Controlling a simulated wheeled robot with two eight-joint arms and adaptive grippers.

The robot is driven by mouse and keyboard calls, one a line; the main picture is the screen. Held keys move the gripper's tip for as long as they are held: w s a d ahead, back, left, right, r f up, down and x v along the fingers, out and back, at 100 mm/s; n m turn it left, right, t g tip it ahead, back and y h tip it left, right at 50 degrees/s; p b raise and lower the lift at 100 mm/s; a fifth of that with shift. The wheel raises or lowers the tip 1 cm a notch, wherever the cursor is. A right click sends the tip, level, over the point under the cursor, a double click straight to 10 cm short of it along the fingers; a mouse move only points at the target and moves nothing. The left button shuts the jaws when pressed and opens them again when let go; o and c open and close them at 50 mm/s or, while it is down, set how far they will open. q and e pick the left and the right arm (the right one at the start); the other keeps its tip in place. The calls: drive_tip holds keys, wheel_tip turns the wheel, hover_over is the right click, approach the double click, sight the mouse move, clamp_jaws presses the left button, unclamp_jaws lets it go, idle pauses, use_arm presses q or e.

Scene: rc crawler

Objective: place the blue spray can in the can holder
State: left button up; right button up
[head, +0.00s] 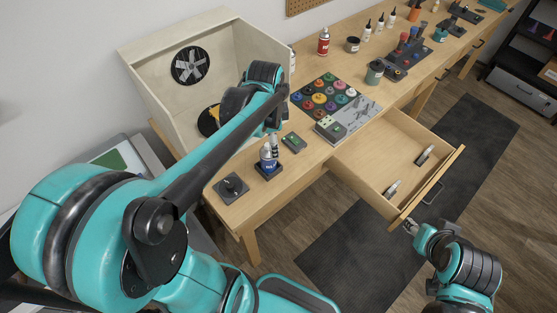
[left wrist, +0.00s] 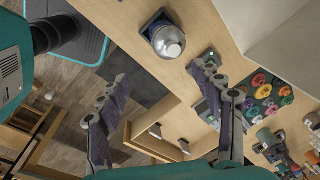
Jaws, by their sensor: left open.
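The blue spray can (head: 266,159) stands upright in a dark square holder (head: 268,172) near the bench's front left. In the left wrist view the can (left wrist: 168,42) shows its silvery top, and the dark holder (left wrist: 153,19) surrounds its foot. My left gripper (left wrist: 162,75) is open and empty; its fingers are apart from the can, which lies outside the gap between them. In the head view my forearm hides most of this gripper.
A spray booth (head: 150,60) with a fan stands behind my left arm. The drawer (head: 375,165) is pulled out with small items inside. A black joystick box (head: 231,187), green device (head: 294,142), paint tray (head: 325,95) and red can (head: 323,42) stand on the bench.

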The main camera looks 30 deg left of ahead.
use_arm(q)
drive_tip(key=s+d+r+n+t, duration=0.2)
drive_tip(key=s+d+n+t, duration=0.3)
drive_tip(key=s+d+n, duration=0.3)
drive_tip(key=s+n, duration=0.1)
drive_tip(key=n, duration=0.1)
drive_tip(key=shift+n+t, duration=0.3)
drive_tip(key=shift+t, duration=0.1)
wheel_tip(320, 180, down, 8)
drive_tip(key=b, duration=0.8)
drive_tip(key=shift+f, duration=0.15)
drive_tip(key=shift+s, duration=0.1)
idle(0.4)
